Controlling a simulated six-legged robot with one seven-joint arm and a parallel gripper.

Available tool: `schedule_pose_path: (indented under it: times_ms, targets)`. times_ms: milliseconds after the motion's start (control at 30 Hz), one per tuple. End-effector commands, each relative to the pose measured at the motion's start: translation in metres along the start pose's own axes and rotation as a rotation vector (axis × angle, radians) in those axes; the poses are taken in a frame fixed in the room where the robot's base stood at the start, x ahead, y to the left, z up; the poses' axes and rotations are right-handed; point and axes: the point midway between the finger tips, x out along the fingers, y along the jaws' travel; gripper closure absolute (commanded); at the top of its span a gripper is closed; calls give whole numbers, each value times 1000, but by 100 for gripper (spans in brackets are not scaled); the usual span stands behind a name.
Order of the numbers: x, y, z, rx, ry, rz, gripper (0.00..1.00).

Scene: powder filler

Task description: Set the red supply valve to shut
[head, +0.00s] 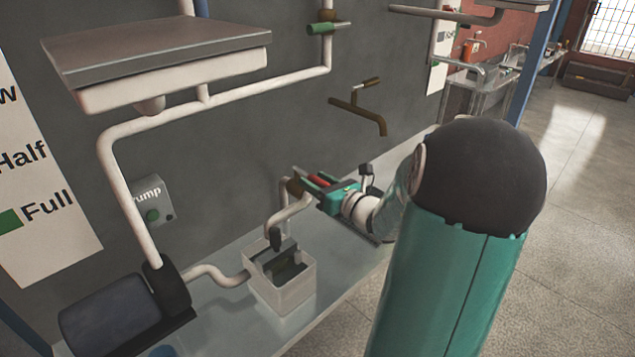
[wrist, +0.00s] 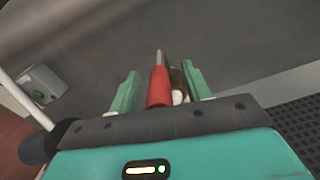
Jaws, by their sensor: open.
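The red supply valve's handle (wrist: 158,88) lies between the two green fingers of my gripper (wrist: 162,71) in the wrist view. The fingers are open, one on each side, with a visible gap on both sides. The brownish valve body (wrist: 177,82) shows just right of the handle, partly hidden by it. In the head view, the red handle (head: 319,181) shows between the fingers of my gripper (head: 306,181). The brass valve body (head: 294,187) is at the fingertips, on top of a white pipe. I cannot tell the valve's setting from these views.
A clear tub (head: 283,287) stands on the bench (head: 230,270) below the valve. A dark motor (head: 110,315) and a pump box (head: 153,200) are to the left. A brass tap (head: 358,108) juts from the wall above my gripper. A green-handled valve (head: 323,28) is higher up.

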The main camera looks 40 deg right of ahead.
Motion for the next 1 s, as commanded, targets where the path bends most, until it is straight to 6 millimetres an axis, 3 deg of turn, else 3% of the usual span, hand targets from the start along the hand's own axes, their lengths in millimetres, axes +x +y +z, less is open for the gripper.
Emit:
schedule_pose_path:
  times_ms: [200,467,1000]
  targets:
    - [0,0,0,0,0,0,51]
    - [0,0,0,-1,1,0,100]
    - [1,-9,1,-2,22,108,100]
